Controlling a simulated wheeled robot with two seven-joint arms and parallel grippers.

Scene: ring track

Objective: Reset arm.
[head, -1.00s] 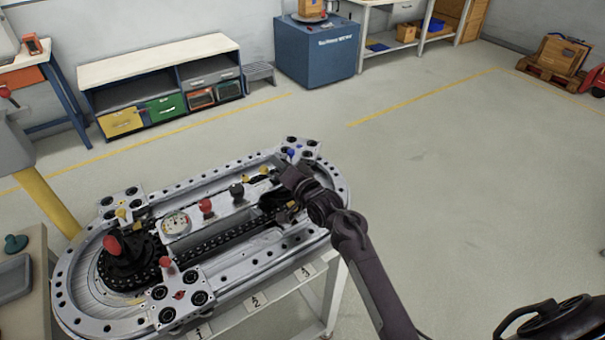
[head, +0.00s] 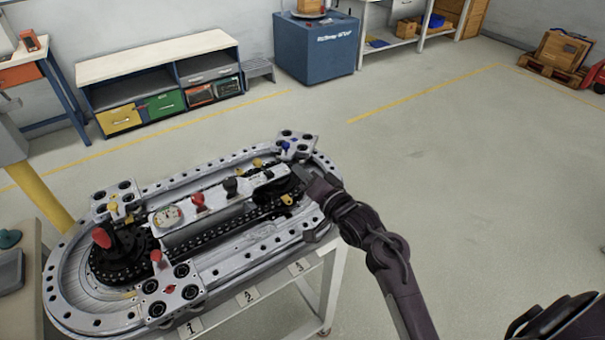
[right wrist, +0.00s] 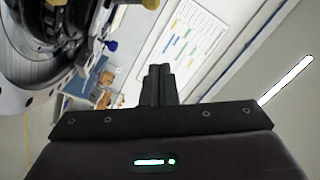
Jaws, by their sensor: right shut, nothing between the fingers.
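My right gripper (head: 309,186) is at the right end of the ring track (head: 272,244), close to its dark sprocket and a yellow knob (head: 287,200). In the right wrist view its fingers (right wrist: 159,84) are pressed together with nothing between them. My right arm comes in from the lower right in the head view. My left gripper is not in view.
The track rests on a white wheeled stand (head: 323,285). A red-knobbed lever (head: 102,238) stands at its left end. Black and red knobs line the middle bar. A bench (head: 160,58) and blue cabinet (head: 316,45) stand behind.

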